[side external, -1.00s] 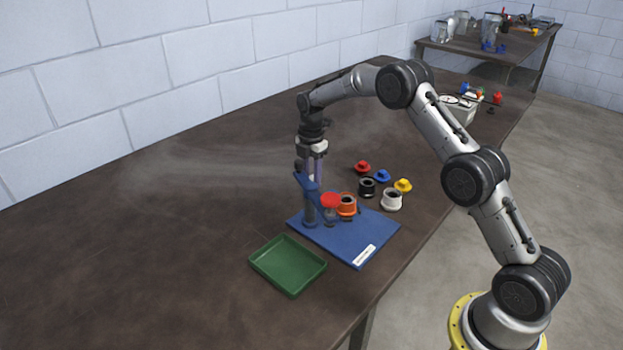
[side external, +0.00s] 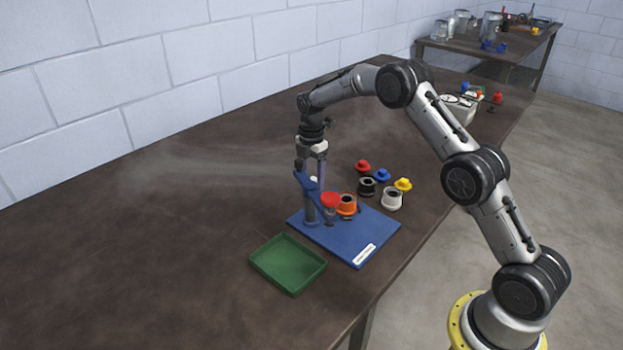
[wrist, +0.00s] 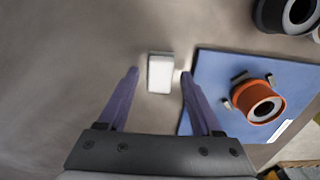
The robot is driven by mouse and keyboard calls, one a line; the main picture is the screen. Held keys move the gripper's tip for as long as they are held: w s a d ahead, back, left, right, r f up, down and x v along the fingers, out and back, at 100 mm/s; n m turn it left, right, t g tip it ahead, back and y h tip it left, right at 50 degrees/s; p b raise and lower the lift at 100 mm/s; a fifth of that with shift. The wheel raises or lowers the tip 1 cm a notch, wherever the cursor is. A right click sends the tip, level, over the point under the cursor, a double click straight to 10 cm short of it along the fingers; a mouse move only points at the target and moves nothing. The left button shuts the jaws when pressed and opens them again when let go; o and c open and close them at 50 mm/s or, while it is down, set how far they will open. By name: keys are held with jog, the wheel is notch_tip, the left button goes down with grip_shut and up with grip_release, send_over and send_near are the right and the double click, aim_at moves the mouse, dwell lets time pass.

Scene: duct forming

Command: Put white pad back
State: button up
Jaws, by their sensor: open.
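The white pad (wrist: 160,74) is a small pale block with a grey edge. In the wrist view it lies between my fingertips, with gaps on both sides, just left of the blue base board (wrist: 215,70). In the side view only a small white bit of it shows behind the blue stand (side external: 309,200). My gripper (side external: 315,180) points down behind that stand. It is open, its purple fingers (wrist: 159,78) on either side of the pad. I cannot tell whether the pad rests fully on the table.
An orange cup (side external: 347,205) and a red round piece (side external: 330,200) are at the board. Black (side external: 367,187) and white (side external: 392,200) cups, and red, blue and yellow caps, stand behind it. A green tray (side external: 288,265) is in front. The table's left side is clear.

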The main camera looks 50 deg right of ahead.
notch_tip(320, 180, up, 12)
dwell(0.4)
jog(key=s+a+r+m+t, duration=0.2)
jog(key=s+a+r+m, duration=0.25)
jog(key=s+r, duration=0.35)
jog(key=s+a+r+m+t, duration=0.1)
jog(key=s+a+r+m, duration=0.4)
jog(key=s, duration=0.6)
jog(key=s+a+f+m+t, duration=0.1)
jog(key=s+m, duration=0.3)
jog(key=s, duration=0.6)
jog(key=s+a+f+m+t, duration=0.1)
jog(key=s+f+m, duration=0.2)
jog(key=s, duration=0.7)
jog(key=shift+a+f+m+t, duration=0.2)
jog(key=shift+m+t, duration=0.1)
jog(key=shift+m, duration=0.45)
